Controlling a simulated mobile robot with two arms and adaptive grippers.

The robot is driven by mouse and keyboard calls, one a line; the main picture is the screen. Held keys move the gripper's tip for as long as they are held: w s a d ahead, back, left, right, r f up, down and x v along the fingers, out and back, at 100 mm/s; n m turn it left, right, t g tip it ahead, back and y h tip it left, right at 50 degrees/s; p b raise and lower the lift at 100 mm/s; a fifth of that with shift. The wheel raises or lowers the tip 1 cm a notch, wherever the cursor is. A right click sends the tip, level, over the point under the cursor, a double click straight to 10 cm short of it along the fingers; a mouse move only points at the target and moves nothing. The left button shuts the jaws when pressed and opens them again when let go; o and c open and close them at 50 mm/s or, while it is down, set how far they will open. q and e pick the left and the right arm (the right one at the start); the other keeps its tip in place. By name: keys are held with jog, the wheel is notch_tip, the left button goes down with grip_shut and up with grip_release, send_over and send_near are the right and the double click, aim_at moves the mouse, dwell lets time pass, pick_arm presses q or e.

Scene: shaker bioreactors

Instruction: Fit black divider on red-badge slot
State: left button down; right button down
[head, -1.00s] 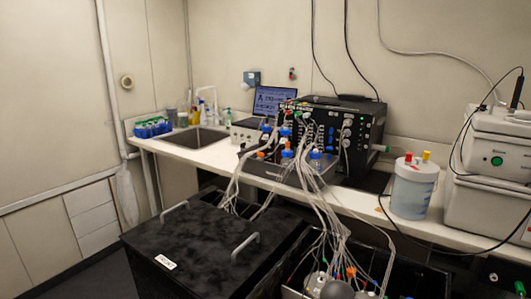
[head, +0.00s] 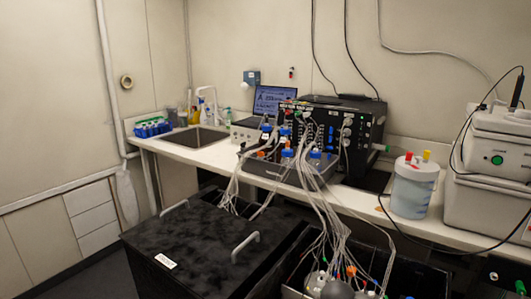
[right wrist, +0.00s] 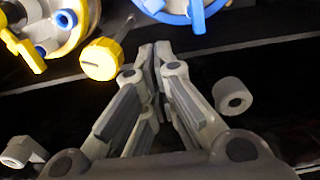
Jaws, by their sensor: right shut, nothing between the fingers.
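My right gripper (right wrist: 155,58) is shut and empty in the right wrist view, its fingertips together over a dark area. A black cover (head: 195,240) with two grey handles and a small white label with reddish marks (head: 165,261) lies at the lower left of the head view. To its right is an open black box (head: 415,265) with vessels and many tubes in it. I cannot pick out a separate black divider or a red-badge slot for certain. My left gripper is not in view.
Vessels with yellow (right wrist: 101,59) and blue (right wrist: 197,15) fittings sit just beyond my right fingertips. A small grey hollow cylinder (right wrist: 233,96) lies right of them. Bundled tubes (head: 325,205) hang from the black control unit (head: 366,130) into the box. A jar (head: 413,190) stands on the bench.

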jog(key=shift+f+b, duration=1.65)
jog(key=shift+f, duration=0.65)
jog(key=shift+r, duration=0.15)
jog(key=shift+r+p, duration=2.7)
jog(key=shift+r, duration=0.7)
